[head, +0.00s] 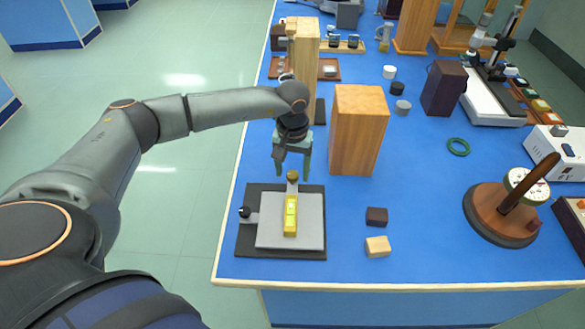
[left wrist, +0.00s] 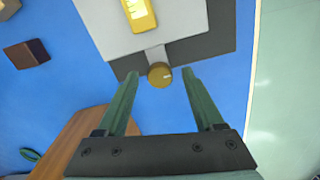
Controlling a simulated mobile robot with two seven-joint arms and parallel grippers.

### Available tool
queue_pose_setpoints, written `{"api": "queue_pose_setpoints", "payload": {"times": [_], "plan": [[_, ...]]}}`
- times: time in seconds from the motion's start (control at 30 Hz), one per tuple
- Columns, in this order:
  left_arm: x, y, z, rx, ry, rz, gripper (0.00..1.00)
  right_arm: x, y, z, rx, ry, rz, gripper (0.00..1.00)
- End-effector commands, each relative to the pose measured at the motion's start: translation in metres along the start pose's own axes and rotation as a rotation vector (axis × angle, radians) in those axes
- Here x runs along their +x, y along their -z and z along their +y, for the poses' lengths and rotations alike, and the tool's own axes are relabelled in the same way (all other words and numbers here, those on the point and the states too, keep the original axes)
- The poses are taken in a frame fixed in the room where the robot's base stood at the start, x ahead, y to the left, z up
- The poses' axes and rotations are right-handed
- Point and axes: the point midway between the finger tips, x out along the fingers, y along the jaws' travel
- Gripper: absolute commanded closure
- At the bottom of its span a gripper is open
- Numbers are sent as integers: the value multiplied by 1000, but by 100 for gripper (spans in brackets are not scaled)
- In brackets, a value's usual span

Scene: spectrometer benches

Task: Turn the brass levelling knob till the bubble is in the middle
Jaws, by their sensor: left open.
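The brass levelling knob (head: 292,175) sticks out on a short grey arm at the far edge of the grey levelling plate (head: 265,236). A yellow bubble level (head: 290,215) lies on the plate; where its bubble sits is too small to tell. My left gripper (head: 293,172) points down at the knob from above. In the left wrist view the knob (left wrist: 160,75) shows between and just beyond the tips of the open fingers (left wrist: 161,78), which do not grip it. A black knob (head: 244,212) is at the plate's left side. My right gripper is not in view.
A tall wooden block (head: 357,130) stands close to the right of my left gripper. A dark block (head: 376,216) and a light block (head: 377,246) lie right of the plate. A round wooden stand (head: 490,212) is farther right. The blue bench top between them is clear.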

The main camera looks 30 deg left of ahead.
Motion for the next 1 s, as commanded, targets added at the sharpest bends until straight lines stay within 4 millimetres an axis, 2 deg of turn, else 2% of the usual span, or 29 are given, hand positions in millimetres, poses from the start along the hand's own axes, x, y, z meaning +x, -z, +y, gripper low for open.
{"api": "queue_pose_setpoints", "payload": {"times": [0.07, 0.67, 1.0], "plan": [[0, 0, 0, 0, 0, 0, 31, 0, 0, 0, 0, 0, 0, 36], [-1, 0, 0, -1, -1, 0, 98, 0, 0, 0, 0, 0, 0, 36], [0, 0, 0, -10, -1, 0, 100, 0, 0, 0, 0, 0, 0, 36]]}}
